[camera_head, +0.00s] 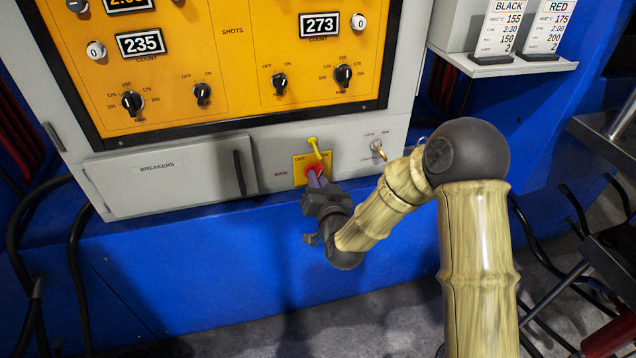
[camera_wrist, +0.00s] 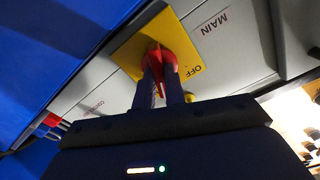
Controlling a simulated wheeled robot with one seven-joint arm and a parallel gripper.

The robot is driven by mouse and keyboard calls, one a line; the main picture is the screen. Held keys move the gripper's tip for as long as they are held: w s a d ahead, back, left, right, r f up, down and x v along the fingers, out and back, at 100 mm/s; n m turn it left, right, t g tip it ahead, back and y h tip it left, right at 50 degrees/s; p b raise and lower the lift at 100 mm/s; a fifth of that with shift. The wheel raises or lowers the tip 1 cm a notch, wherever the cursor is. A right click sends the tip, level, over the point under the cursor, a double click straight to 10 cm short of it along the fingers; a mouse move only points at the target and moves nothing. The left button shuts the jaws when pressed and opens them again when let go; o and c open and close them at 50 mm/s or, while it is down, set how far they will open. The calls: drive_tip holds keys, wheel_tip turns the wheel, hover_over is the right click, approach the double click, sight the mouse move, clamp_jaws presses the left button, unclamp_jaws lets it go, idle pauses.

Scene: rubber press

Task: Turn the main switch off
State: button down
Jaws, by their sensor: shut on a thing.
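The main switch has a red handle (camera_head: 314,172) on a yellow plate (camera_head: 299,171) marked OFF and ON, low on the grey panel beside the MAIN label. My gripper (camera_head: 318,181) is at the switch with its fingers shut on the red handle. In the wrist view the red handle (camera_wrist: 162,61) sits between my two fingertips (camera_wrist: 162,75), with the OFF lettering on the yellow plate (camera_wrist: 135,45) next to it. My gripper hides part of the handle and the ON side, so the handle's exact setting is hard to tell.
A yellow rod with a knob (camera_head: 312,142) sticks out just above the switch. A breakers cover (camera_head: 160,185) with a dark handle is to the left. A lock/run key switch (camera_head: 377,148) is to the right. The orange panel (camera_head: 225,60) with dials is above.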

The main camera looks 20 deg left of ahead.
drive_tip(key=n+b, duration=0.1)
drive_tip(key=n, duration=0.3)
drive_tip(key=n+b, duration=0.1)
drive_tip(key=n, duration=0.4)
drive_tip(key=n+b, duration=0.2)
drive_tip(key=n, duration=0.2)
drive_tip(key=shift+s+a+f+n, duration=0.1)
drive_tip(key=shift+s+f+n, duration=0.05)
drive_tip(key=shift+f+n, duration=0.15)
drive_tip(key=shift+r, duration=0.1)
drive_tip(key=c, duration=1.5)
unclamp_jaws()
drive_tip(key=shift+r, duration=0.1)
drive_tip(key=shift+o, duration=0.2)
